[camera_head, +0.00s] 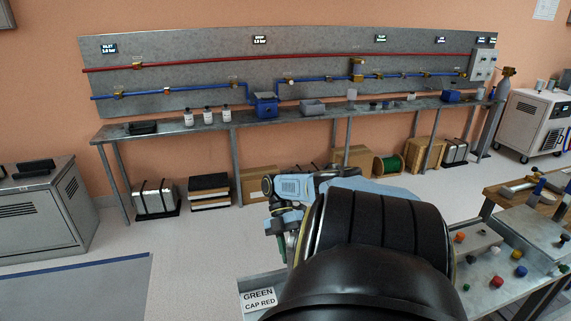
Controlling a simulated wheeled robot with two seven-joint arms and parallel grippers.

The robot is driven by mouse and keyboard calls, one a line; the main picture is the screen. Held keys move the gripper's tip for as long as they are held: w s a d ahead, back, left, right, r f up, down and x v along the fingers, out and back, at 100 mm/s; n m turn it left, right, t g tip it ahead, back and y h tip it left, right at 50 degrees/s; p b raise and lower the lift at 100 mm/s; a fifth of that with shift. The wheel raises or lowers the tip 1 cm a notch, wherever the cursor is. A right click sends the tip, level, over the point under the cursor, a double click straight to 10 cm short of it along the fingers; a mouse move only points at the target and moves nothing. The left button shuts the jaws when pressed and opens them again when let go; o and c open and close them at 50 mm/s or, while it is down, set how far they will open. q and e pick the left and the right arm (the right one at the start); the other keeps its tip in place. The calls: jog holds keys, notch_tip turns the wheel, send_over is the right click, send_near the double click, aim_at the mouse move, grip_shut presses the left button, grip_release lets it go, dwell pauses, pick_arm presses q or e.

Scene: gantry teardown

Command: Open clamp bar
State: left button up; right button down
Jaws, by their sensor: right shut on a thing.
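My right gripper (286,222) is in the middle of the view, at the far end of my black and light-blue right arm. It points down above the left end of a grey metal bench (250,284). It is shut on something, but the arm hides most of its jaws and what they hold. A small dark-green piece (291,242) shows just below it; I cannot tell whether it is the thing held. I cannot make out the clamp bar, and my arm covers much of the bench. My left gripper is out of view.
A sign (258,299) reading "GREEN CAP RED" is at the bench's front left. Coloured caps, including a red one (497,281), lie on the right. A long wall bench (200,125) with red and blue pipes stands behind. Open floor (190,250) lies to the left.

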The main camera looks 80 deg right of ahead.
jog(key=shift+w+a+f, duration=0.25)
jog(key=c, duration=1.5)
grip_release()
jog(key=o, duration=0.3)
jog(key=shift+w+d+f, duration=0.1)
jog(key=shift+w, duration=0.05)
jog(key=shift+s, duration=0.2)
jog(key=shift+w+d+r, duration=0.1)
jog(key=shift+r, duration=0.1)
